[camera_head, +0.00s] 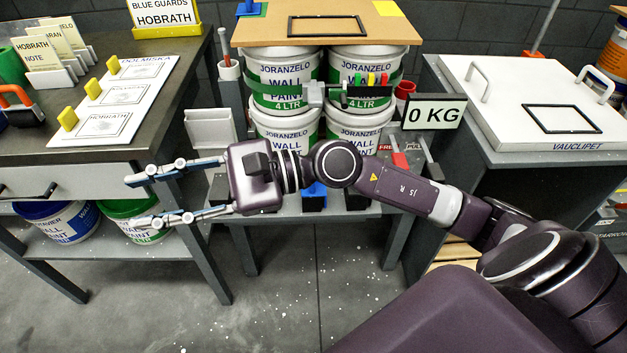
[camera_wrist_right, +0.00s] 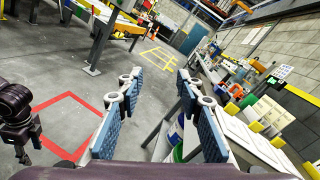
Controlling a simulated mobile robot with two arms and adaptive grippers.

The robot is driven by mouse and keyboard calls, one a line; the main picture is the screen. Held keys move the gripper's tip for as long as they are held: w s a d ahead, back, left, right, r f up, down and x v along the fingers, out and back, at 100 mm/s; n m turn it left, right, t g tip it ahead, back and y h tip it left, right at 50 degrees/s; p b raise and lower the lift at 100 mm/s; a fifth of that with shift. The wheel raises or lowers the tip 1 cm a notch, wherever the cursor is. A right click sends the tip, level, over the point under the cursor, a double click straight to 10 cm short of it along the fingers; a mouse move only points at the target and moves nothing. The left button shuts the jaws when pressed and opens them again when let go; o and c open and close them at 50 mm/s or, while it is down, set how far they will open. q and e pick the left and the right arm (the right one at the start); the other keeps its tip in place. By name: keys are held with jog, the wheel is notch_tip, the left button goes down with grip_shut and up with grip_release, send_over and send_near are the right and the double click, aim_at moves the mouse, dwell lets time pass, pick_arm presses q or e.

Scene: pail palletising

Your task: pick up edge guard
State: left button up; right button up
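No part in view is clearly marked as an edge guard. A blue angled piece (camera_head: 250,8) sits at the back left corner of the brown board on the paint pails. A flat yellow piece (camera_head: 388,8) lies at its back right corner. A blue piece (camera_head: 315,193) shows at the front of the middle table, partly behind my right arm. Small yellow blocks (camera_head: 93,88) stand on a white sheet on the left table. My right gripper (camera_head: 140,202) is wide open and empty beside the left table's front; its spread fingers also show in the right wrist view (camera_wrist_right: 158,125). My left gripper is out of view.
A sign (camera_head: 165,12) reads "BLUE GUARDS HOBRATH". Stacked pails (camera_head: 283,80) with a green strap and buckle stand on the middle table. The left table's drawer front (camera_head: 50,180) is close to my right fingers. A white lidded box (camera_head: 530,100) stands right.

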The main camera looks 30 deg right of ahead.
jog(key=w+d+f+n+g+h, duration=0.1)
jog(key=w+d+f+n+h, duration=0.3)
jog(key=d+f+n+h, duration=0.6)
jog(key=w+d+f+h, duration=0.1)
jog(key=d+h, duration=0.3)
jog(key=d, duration=0.7)
jog(key=w+d+f+h, duration=0.1)
jog(key=d+f+h, duration=0.15)
jog(key=d, duration=0.95)
jog(key=shift+m+h, duration=0.4)
jog(key=shift+h, duration=0.05)
jog(key=x, duration=0.6)
jog(key=shift+w+a+f, duration=0.15)
jog(key=shift+w+a, duration=0.15)
jog(key=shift+w, duration=0.25)
jog(key=shift+w+f, duration=0.1)
jog(key=shift+f, duration=0.1)
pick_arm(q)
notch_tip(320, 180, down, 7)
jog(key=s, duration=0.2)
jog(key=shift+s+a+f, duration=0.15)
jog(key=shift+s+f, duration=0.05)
pick_arm(e)
jog(key=shift+c, duration=0.5)
grip_shut()
